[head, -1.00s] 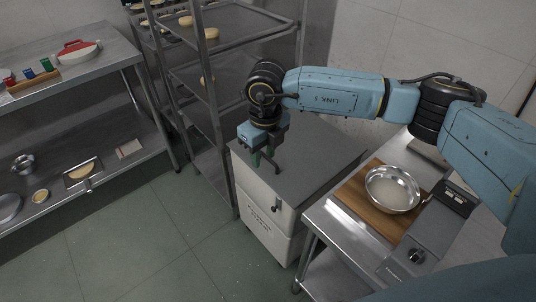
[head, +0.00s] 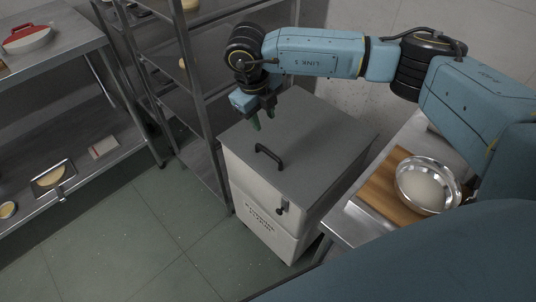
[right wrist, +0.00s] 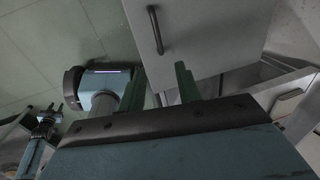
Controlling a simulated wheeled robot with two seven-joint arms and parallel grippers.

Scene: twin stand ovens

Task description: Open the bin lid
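The bin (head: 262,205) is a pale box with a flat grey lid (head: 310,150), which lies shut. A black bar handle (head: 268,157) stands on the lid near its front left; it also shows in the right wrist view (right wrist: 155,30). My right gripper (head: 262,122) is above the lid's back left part, behind the handle and apart from it. In the right wrist view its two green fingers (right wrist: 161,86) are spread with nothing between them, and the handle is beyond their tips. A small part that looks like my left gripper (right wrist: 42,112) shows at the lower left there; its fingers are unclear.
A wire-framed tray rack (head: 205,100) stands close to the left of the bin. A steel table (head: 345,228) with a wooden board (head: 378,192) and metal bowl (head: 428,185) stands to the right. A steel shelf unit (head: 80,110) is at far left. The floor before the bin is clear.

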